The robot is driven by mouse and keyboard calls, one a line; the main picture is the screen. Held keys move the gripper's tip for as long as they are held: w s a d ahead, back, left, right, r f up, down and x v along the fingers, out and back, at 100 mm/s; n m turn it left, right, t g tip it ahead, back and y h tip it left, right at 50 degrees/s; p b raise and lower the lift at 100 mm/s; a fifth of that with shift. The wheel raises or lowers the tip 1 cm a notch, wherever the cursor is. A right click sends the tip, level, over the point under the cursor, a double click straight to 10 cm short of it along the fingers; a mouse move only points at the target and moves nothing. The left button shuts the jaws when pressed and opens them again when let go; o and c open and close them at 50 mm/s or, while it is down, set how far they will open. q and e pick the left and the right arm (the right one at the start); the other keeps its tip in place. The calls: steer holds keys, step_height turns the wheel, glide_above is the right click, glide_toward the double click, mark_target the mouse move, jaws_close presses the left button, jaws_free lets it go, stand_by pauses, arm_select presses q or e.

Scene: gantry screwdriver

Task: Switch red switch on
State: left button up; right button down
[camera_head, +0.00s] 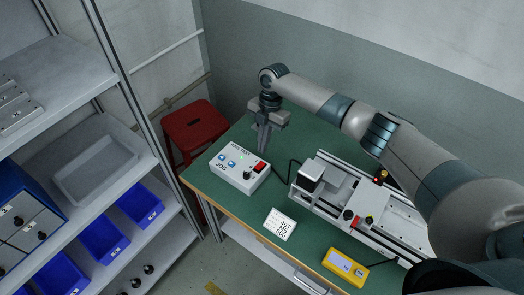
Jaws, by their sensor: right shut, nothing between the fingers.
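The red switch (260,167) sits at the right end of the white control box (228,171), which lies on the green table near its far left. The box also has blue buttons, a black knob and a small green light. I cannot tell the switch's position. My right gripper (263,151) is shut and empty, pointing down just behind the box, above the red switch in the picture. I cannot tell whether it touches the box. My left gripper is not in view.
A gantry machine (390,224) stands on the table at right, under my right arm. A white label card (280,224) and a yellow device (345,267) lie in front. A red stool (194,127) stands behind, and a shelf with blue bins (103,238) is at left.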

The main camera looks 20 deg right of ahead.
steer(key=w+d+b+v, duration=0.1)
steer(key=b+v, duration=0.1)
steer(key=v, duration=0.5)
steer(key=shift+f+b, duration=0.15)
steer(key=shift+b, duration=0.15)
steer(key=shift+d, duration=0.1)
